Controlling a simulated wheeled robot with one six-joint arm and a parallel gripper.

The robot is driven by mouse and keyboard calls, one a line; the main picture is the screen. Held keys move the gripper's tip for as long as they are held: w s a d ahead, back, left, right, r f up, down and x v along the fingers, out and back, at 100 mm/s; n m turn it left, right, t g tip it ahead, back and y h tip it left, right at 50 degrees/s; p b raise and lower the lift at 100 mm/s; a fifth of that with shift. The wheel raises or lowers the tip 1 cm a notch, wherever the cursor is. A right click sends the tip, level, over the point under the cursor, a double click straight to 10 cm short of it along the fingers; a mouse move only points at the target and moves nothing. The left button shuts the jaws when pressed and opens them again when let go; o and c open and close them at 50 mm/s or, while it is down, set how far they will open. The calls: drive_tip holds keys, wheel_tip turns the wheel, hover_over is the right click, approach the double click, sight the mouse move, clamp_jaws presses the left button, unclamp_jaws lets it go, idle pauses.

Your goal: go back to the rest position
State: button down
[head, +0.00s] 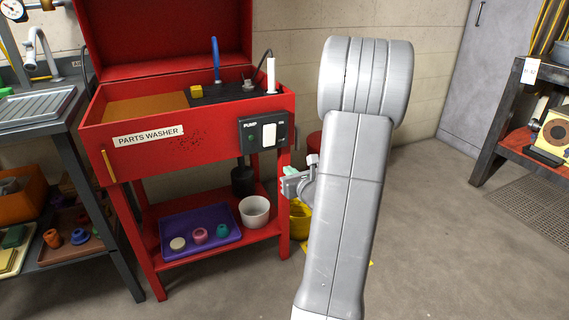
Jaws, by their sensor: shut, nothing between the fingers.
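My arm stands up large in the middle right of the head view. My gripper (288,187) shows small at the arm's left side, in front of the right leg of the red parts washer (205,150). It is shut with nothing in it. Part of it is hidden behind my arm link. I cannot tell from this one view how far it is from the washer.
A purple tray (168,226) with several small parts and a white bucket (254,211) are on the washer's lower shelf. A yellow bucket (299,222) is partly behind my arm. A sink bench stands left, a dark shelf right.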

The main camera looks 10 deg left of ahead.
drive_tip(key=shift+s+d, duration=0.15)
drive_tip(key=shift+s, duration=0.05)
idle(0.3)
